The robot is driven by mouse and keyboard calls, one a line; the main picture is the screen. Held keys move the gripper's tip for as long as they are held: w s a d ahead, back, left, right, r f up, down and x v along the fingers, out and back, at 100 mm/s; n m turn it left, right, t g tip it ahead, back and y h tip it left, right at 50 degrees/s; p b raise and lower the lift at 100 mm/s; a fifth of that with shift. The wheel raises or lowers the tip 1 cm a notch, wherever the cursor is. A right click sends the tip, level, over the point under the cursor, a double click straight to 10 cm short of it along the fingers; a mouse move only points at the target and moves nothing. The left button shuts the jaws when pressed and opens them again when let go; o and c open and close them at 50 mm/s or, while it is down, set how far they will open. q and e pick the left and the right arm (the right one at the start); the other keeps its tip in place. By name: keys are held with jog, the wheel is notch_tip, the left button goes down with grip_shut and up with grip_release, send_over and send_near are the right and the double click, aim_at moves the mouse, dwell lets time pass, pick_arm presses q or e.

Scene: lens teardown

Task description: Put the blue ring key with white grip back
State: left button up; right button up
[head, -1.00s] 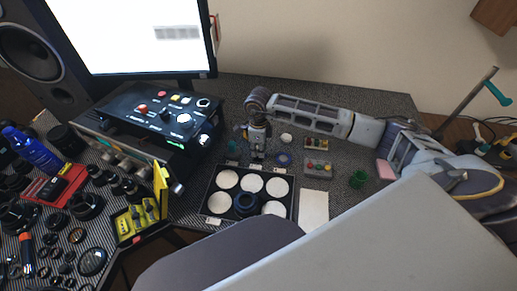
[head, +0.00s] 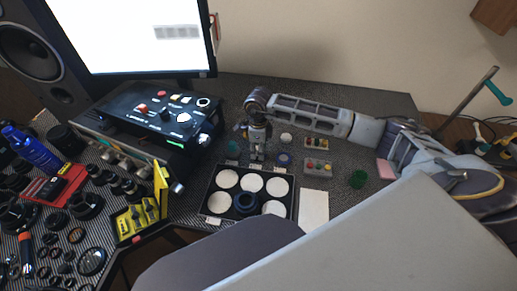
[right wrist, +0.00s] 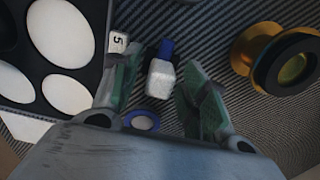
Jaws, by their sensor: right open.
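My right gripper (head: 257,157) points down just behind the black tray (head: 208,193) of white discs. In the right wrist view its two green-padded fingers (right wrist: 158,82) are apart. Between them is the key, with a white grip (right wrist: 160,79) and a blue end (right wrist: 166,48). The fingers show gaps on both sides of it. A blue ring with a pale centre (right wrist: 145,120) lies close by, partly hidden by the gripper's body. I cannot tell whether it joins the key. My left gripper is not in view.
A gold and black ring part (right wrist: 250,48) lies to the right in the wrist view.

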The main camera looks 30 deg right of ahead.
jog(key=shift+r, duration=0.3)
notch_tip(320, 180, up, 4)
jog(key=shift+f+p, duration=0.15)
jog(key=shift+p, duration=0.25)
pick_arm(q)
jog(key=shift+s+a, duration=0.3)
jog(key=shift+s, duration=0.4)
pick_arm(e)
notch_tip(320, 180, up, 9)
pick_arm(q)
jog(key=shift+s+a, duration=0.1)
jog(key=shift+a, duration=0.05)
pick_arm(e)
jog(key=shift+f, duration=0.1)
dwell(0.8)
